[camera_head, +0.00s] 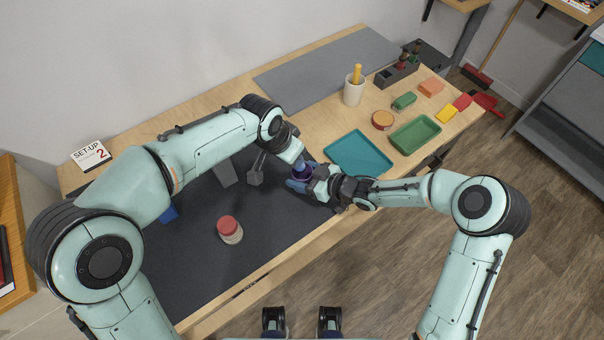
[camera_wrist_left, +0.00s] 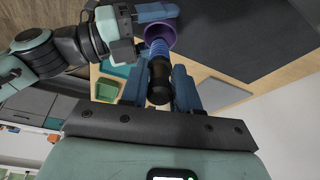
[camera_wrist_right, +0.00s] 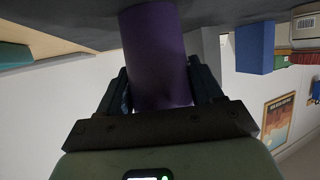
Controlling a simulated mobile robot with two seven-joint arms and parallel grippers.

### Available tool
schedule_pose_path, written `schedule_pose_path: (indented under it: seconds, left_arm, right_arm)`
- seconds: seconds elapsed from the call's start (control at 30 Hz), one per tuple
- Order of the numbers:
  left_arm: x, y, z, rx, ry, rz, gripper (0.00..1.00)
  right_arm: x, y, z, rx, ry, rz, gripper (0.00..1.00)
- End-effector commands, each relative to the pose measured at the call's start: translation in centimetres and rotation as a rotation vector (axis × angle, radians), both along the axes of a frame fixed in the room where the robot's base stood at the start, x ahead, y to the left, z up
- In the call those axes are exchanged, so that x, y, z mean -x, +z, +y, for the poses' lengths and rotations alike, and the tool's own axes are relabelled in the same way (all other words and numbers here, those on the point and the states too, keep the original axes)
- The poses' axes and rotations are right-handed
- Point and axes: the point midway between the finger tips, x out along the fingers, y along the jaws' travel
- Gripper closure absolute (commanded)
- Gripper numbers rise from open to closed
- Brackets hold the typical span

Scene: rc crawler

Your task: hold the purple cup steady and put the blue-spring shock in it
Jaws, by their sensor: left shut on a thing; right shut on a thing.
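The purple cup (camera_wrist_right: 155,50) is upside down in the right wrist view, between the fingers of my right gripper (camera_wrist_right: 160,92), which is shut on it. In the left wrist view the cup's mouth (camera_wrist_left: 160,31) faces my left gripper (camera_wrist_left: 158,92). My left gripper is shut on the dark body of the blue-spring shock (camera_wrist_left: 159,72). The blue spring end points at the cup and overlaps its mouth; how deep it sits is hidden. In the head view both grippers meet over the dark mat's right end, with the cup (camera_head: 303,173) mostly hidden.
A teal tray (camera_head: 358,154) lies just right of the grippers, with a green tray (camera_head: 415,135) beyond. A red-lidded jar (camera_head: 229,230) and a blue block (camera_head: 168,212) stand on the dark mat (camera_head: 200,265). A white cup (camera_head: 354,92) stands farther back. The mat's front is clear.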

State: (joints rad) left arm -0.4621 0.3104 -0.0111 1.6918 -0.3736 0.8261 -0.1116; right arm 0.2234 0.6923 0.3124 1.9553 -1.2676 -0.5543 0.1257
Motion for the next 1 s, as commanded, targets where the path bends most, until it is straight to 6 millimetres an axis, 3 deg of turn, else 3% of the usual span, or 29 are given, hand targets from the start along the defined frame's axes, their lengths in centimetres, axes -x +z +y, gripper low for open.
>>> schedule_pose_path:
  seconds: [0.4, 0.7, 0.73, 0.8, 0.83, 1.0]
  left_arm:
    - [0.0, -2.7, 0.0, 0.001, 0.0, -0.001, 1.0]
    - [0.0, -2.9, 0.0, 0.001, 0.0, -0.001, 1.0]
    - [0.0, -2.9, 0.0, 0.001, 0.0, -0.001, 0.66]
    - [0.0, -2.9, 0.0, 0.001, 0.0, -0.001, 0.44]
    - [0.0, -2.9, 0.0, 0.001, 0.0, -0.001, 0.4]
    - [0.0, -2.8, 0.0, 0.001, 0.0, -0.001, 0.4]
  right_arm:
    - [0.0, 0.0, 0.0, 0.0, 0.0, 0.0, 0.64]
    - [0.0, 0.0, 0.0, 0.0, 0.0, 0.0, 0.64]
    - [0.0, 0.0, 0.0, 0.0, 0.0, 0.0, 0.64]
    - [0.0, 0.0, 0.0, 0.0, 0.0, 0.0, 0.64]
    - [0.0, 0.0, 0.0, 0.0, 0.0, 0.0, 0.64]
    - [0.0, 0.0, 0.0, -0.001, 0.0, -0.001, 0.64]
